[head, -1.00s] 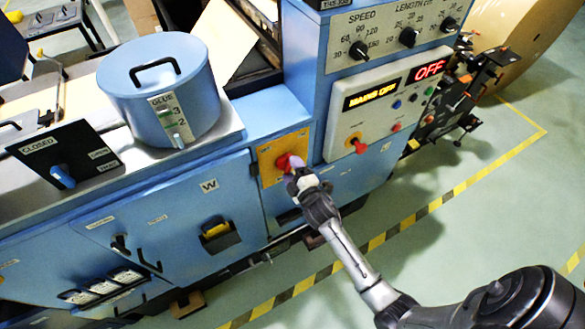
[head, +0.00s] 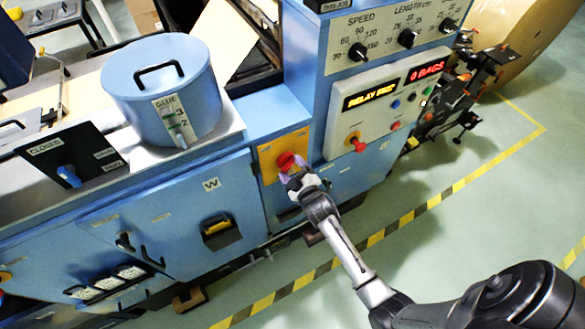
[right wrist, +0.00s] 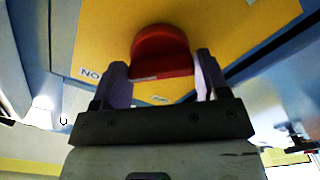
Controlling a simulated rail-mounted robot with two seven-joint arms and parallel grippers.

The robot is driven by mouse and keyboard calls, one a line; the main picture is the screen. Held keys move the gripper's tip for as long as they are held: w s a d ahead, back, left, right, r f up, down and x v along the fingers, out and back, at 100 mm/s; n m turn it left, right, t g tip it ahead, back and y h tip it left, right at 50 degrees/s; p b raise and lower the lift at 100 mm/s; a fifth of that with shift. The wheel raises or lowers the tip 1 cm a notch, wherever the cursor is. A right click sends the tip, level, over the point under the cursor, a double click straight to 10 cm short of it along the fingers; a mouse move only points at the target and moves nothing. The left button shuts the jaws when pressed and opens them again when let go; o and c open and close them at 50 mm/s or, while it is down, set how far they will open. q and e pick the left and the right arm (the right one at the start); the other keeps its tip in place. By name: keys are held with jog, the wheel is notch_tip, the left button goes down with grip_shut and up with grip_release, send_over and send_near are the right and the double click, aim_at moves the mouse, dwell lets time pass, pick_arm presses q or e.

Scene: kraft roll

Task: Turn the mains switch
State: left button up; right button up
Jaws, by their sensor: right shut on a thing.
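The mains switch is a red knob (head: 287,161) on a yellow plate (head: 270,158) on the blue machine's front. My right gripper (head: 295,178) is shut on the knob. In the right wrist view, the knob (right wrist: 161,52) sits between the two fingers (right wrist: 160,85) in front of the yellow plate, with a small white label, seemingly ON upside down, at the plate's left. The panel display (head: 367,95) is lit with yellow text starting with RELAY, and the red display (head: 427,70) reads 0 BAGS. My left gripper is not in view.
A blue glue pot (head: 160,90) stands on the machine's top at left. Green floor with yellow-black tape (head: 440,200) lies open at right.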

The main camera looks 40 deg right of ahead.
dwell(0.3)
jog(key=o, duration=0.9)
jog(key=shift+o, duration=0.2)
jog(key=v, duration=1.4)
jog(key=shift+b, duration=0.35)
jog(key=shift+w, duration=0.1)
